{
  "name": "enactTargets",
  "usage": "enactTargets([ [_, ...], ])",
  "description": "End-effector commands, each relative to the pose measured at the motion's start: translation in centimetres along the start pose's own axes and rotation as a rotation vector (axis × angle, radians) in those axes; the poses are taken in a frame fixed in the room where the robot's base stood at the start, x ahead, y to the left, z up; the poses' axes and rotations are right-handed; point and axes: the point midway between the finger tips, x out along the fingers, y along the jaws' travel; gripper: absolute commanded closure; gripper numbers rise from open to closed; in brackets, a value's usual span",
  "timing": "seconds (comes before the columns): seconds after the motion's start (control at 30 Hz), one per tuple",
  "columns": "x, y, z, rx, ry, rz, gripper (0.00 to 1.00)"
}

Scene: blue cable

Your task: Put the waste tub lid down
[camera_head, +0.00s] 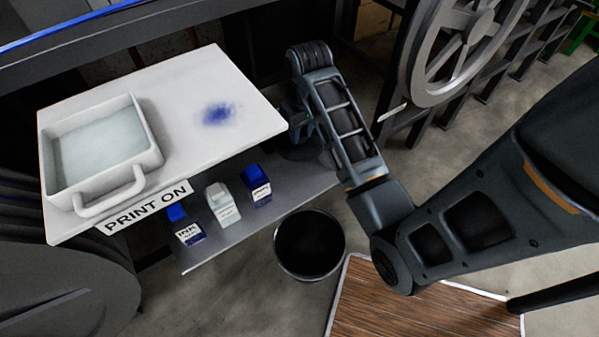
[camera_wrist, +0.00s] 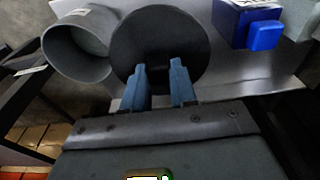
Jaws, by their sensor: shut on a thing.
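The waste tub lid is a dark round disc (camera_wrist: 150,30) in the wrist view. My gripper (camera_wrist: 161,68) is shut on the lid, with its two blue fingers reaching over the disc; the grasped part is hard to make out. The lid is at or just above the grey lower shelf; I cannot tell whether it touches. An open grey tub (camera_wrist: 80,48) with a white label stands just left of the lid. In the head view my arm covers the gripper and most of that area.
The lower shelf (camera_head: 225,248) holds several ink bottles; a blue one (camera_wrist: 238,18) is close right of the lid. Above is a white board (camera_head: 190,85) with a tray (camera_head: 150,152) and a blue stain. A black bin (camera_head: 309,245) stands on the floor below.

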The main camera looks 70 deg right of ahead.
Motion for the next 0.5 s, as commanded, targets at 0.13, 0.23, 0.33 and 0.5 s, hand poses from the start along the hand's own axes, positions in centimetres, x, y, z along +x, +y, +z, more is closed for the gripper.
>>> enactTargets([
  [0.13,3.9,0.1,0.7,0.003,-0.006,0.0,1.0],
  [0.23,6.3,0.1,0.9,0.004,-0.006,0.0,1.0],
  [0.33,8.4,0.1,1.1,0.003,-0.004,0.0,1.0],
  [0.5,10.6,0.1,1.3,0.004,-0.002,0.001,1.0],
])
